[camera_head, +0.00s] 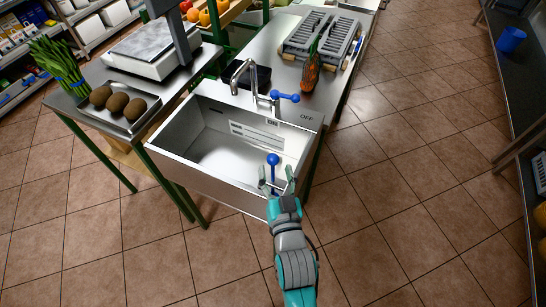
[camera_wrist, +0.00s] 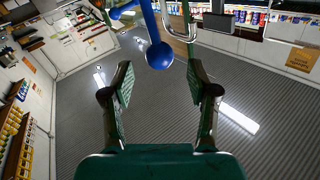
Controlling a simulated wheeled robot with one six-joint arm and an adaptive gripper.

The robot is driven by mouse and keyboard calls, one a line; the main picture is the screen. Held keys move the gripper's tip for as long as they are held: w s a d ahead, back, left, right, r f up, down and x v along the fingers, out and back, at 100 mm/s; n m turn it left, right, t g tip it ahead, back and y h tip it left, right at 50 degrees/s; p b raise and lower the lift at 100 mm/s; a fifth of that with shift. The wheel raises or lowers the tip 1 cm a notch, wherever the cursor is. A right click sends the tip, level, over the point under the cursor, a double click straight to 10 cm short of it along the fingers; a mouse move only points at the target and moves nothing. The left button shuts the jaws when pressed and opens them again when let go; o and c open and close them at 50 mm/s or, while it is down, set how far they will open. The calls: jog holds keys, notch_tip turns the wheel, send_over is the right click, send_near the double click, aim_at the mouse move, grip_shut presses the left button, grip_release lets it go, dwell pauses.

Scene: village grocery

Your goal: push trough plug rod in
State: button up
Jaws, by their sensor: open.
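The plug rod, topped by a blue ball (camera_head: 273,159), stands upright at the near right part of the steel trough (camera_head: 190,165). In the wrist view the blue ball (camera_wrist: 159,55) shows at the top middle, with its blue rod running up out of frame. My gripper (camera_head: 277,178) is open at the trough's near right edge, its fingers on either side of the rod in the picture. In the wrist view the open gripper (camera_wrist: 160,85) has nothing between its fingers, and the ball appears beyond the fingertips. The rod's lower end is hard to make out.
A scale (camera_head: 150,48) stands left. The tiled floor at right is clear.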

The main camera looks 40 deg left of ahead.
aim_at(274, 165)
jog(key=shift+x, duration=2.45)
jog(key=shift+c, duration=0.2)
grip_shut()
